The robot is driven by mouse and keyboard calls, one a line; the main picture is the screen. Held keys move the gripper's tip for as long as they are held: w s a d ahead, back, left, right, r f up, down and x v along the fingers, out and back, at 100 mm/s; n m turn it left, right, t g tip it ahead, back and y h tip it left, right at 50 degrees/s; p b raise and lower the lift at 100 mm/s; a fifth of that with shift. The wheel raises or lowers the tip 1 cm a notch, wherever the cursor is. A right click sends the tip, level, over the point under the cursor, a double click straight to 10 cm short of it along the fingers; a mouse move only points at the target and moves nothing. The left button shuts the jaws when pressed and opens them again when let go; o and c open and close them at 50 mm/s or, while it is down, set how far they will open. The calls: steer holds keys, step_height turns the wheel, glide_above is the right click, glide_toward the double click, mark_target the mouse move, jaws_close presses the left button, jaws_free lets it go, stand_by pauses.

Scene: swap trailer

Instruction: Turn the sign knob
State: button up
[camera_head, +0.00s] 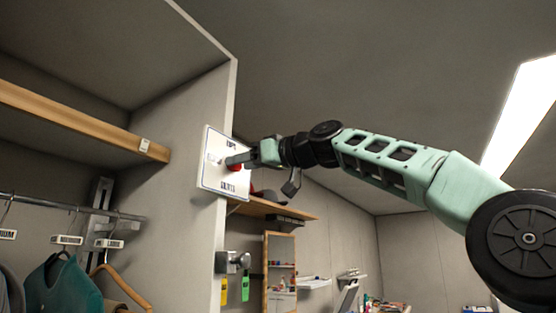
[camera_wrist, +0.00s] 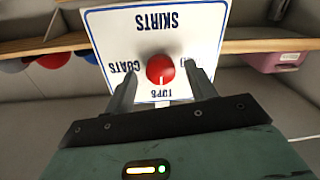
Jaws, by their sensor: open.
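The white sign (camera_head: 212,183) is fixed to the end of the wardrobe's side panel. In the wrist view the sign (camera_wrist: 175,25) appears upside down, with SKIRTS, COATS and TOPS readable. Its round red knob (camera_wrist: 160,69) sits near the middle of the words. The knob (camera_head: 235,168) also shows as a small red patch beside my fingers in the head view. My gripper (camera_wrist: 160,75) is open, with one finger on each side of the knob. Whether the fingers touch the knob cannot be told. The fourth word on the sign is mostly hidden by a finger.
A wooden shelf (camera_head: 90,120) and a rail (camera_head: 60,205) with hangers and clothes are at left. A metal fitting (camera_head: 232,262) with hanging tags is below the sign. Another shelf (camera_head: 275,208) lies behind my gripper. The space under the ceiling at right looks clear.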

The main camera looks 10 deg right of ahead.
steer(key=b+v, duration=0.8)
steer(key=v, duration=0.8)
steer(key=shift+d, duration=0.15)
steer(key=shift+f, duration=0.1)
